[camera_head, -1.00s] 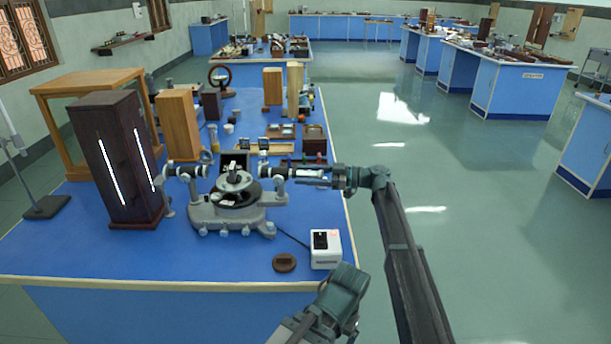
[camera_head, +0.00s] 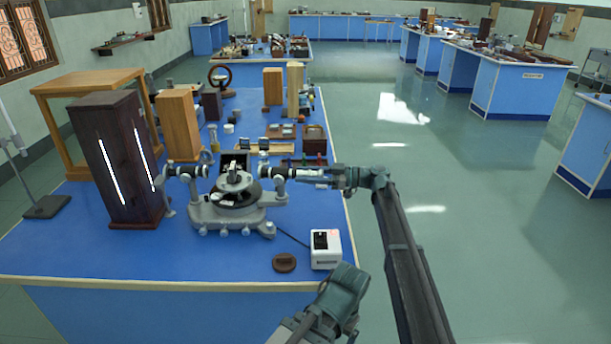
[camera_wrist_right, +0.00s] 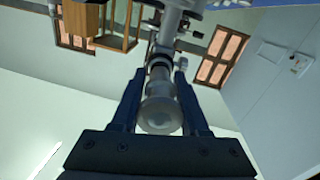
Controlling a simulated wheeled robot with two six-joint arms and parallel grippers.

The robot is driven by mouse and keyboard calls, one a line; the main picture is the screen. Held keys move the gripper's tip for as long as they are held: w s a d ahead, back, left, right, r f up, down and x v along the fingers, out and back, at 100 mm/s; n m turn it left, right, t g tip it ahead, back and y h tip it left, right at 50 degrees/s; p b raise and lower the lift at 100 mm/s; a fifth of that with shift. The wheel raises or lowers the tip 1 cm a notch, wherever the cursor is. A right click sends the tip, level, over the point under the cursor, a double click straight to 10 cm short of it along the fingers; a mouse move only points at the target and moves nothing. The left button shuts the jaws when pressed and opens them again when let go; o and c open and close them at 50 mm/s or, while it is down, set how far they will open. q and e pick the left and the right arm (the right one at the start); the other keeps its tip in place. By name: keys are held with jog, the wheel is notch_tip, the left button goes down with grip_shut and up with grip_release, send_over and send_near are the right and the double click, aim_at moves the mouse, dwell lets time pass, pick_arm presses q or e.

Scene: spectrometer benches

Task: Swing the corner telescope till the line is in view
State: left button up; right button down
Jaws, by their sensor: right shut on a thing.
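The spectrometer (camera_head: 230,205) stands on the blue bench, a grey cast base with a round table in its middle. Its telescope (camera_head: 300,174) points right, toward the bench's right edge. My right gripper (camera_head: 335,178) is at the telescope's outer end. In the right wrist view, the fingers of my right gripper (camera_wrist_right: 160,100) lie on both sides of the telescope's tube (camera_wrist_right: 160,115), shut on it. The collimator (camera_head: 186,171) points left toward a dark wooden lamp housing (camera_head: 118,160) with two bright slits. My left gripper is not in view.
A white box with a red display (camera_head: 326,250) and a dark round disc (camera_head: 285,263) sit near the front edge. Wooden blocks (camera_head: 178,125) and a wooden stand (camera_head: 60,95) crowd the back left. Open floor (camera_head: 480,220) lies right of the bench.

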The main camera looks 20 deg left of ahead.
dwell(0.8)
jog(key=s+m+t, duration=0.1)
jog(key=s+t, duration=0.1)
jog(key=s+m+t, duration=0.1)
jog(key=s+t, duration=0.1)
jog(key=s, duration=0.1)
jog(key=shift+d+m, duration=0.15)
jog(key=shift+m, duration=0.15)
jog(key=c, duration=0.6)
grip_release()
jog(key=d, duration=1.3)
jog(key=shift+s+d, duration=0.25)
jog(key=shift+d, duration=0.15)
